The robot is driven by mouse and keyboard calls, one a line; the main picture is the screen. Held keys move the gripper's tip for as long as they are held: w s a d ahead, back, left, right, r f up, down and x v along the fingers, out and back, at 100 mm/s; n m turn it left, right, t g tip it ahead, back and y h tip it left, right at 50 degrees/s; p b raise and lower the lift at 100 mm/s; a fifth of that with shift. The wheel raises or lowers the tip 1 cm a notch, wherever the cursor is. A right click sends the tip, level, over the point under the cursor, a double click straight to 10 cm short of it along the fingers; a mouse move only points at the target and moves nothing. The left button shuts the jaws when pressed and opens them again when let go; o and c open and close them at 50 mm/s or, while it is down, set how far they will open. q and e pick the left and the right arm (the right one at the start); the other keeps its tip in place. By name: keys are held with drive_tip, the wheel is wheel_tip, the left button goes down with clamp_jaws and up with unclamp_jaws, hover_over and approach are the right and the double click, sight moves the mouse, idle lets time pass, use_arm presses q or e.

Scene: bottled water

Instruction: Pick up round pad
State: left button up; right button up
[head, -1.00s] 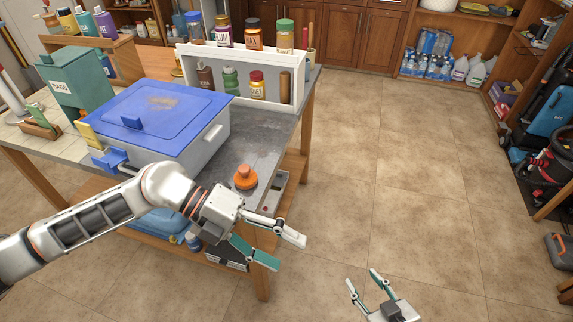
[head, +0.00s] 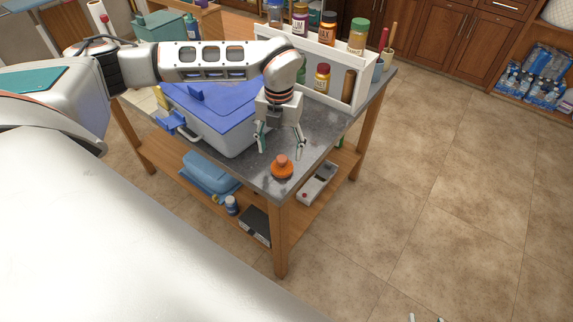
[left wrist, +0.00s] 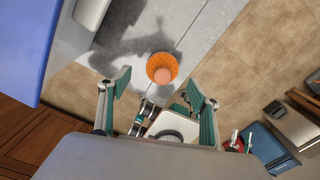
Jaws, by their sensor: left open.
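The round pad (head: 283,169) is an orange disc with a paler knob on top. It lies on the dark grey table top (head: 315,128) near its front corner. In the left wrist view the round pad (left wrist: 162,68) shows between and beyond the two fingers. My left gripper (head: 282,145) points down above the table, just behind the pad in the head view. Its fingers are spread and hold nothing. Only the fingertips of my right gripper (head: 426,319) show at the bottom edge, apart from each other.
A grey bin with a blue lid (head: 222,104) stands left of the gripper. A white rack (head: 330,68) with several bottles stands behind it. A lower shelf (head: 290,206) holds a blue container (head: 207,174) and other items. The floor to the right is clear.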

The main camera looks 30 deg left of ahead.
sight(282, 158)
use_arm(q)
drive_tip(key=shift+d+f+p, duration=0.15)
drive_tip(key=shift+f+p, duration=0.05)
drive_tip(key=shift+f, duration=1.2)
drive_tip(key=shift+d+f+p, duration=0.1)
drive_tip(key=shift+f+p, duration=0.05)
drive_tip(key=shift+f, duration=1.2)
drive_tip(key=c, duration=1.2)
